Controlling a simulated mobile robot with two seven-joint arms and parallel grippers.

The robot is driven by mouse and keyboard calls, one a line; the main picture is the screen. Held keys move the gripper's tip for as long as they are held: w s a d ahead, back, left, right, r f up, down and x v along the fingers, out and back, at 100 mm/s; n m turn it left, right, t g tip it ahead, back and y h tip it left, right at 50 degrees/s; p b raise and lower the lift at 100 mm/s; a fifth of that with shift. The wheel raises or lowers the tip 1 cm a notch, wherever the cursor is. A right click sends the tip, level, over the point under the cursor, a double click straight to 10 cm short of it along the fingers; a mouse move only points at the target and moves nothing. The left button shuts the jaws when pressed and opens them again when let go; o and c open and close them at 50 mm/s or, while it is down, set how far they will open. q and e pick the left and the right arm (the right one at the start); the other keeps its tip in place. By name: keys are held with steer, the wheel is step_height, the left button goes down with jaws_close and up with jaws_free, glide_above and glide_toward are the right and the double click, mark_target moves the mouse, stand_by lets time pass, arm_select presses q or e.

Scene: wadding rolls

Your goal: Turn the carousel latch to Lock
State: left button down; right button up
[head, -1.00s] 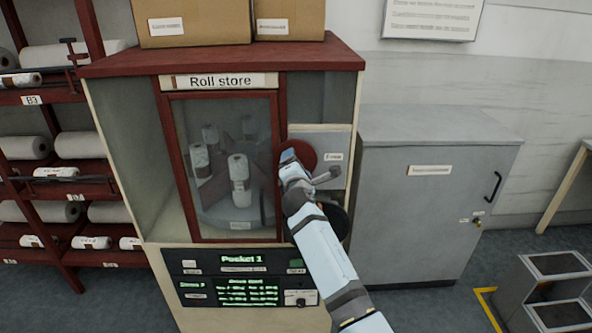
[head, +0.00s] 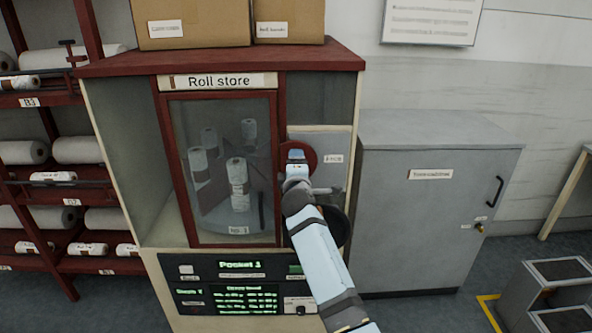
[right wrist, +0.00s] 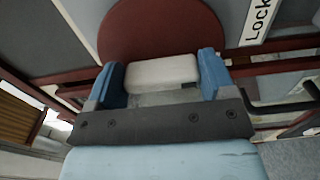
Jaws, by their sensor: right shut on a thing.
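The carousel latch has a red round disc (head: 310,158) on the grey panel right of the Roll store window. Its pale handle block (right wrist: 161,72) shows in the right wrist view between the two blue fingers of my right gripper (right wrist: 162,78). The fingers are shut on that block. In the head view the right gripper (head: 296,157) covers the handle and part of the disc, and points upward. A white label reading Lock (right wrist: 262,18) is beside the disc in the wrist view; the label right of the disc (head: 333,158) is too blurred to read in the head view. My left gripper is out of view.
Behind the glass door (head: 224,165) stand several white rolls on the round carousel. A control panel (head: 240,284) reading Pocket 1 is below. A grey cabinet (head: 430,215) stands to the right, and a red roll rack (head: 60,190) to the left.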

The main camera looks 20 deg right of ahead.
stand_by(0.3)
steer(key=o, duration=0.9)
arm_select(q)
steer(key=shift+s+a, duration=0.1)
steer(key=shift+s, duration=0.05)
arm_select(e)
steer(key=shift+s, duration=0.15)
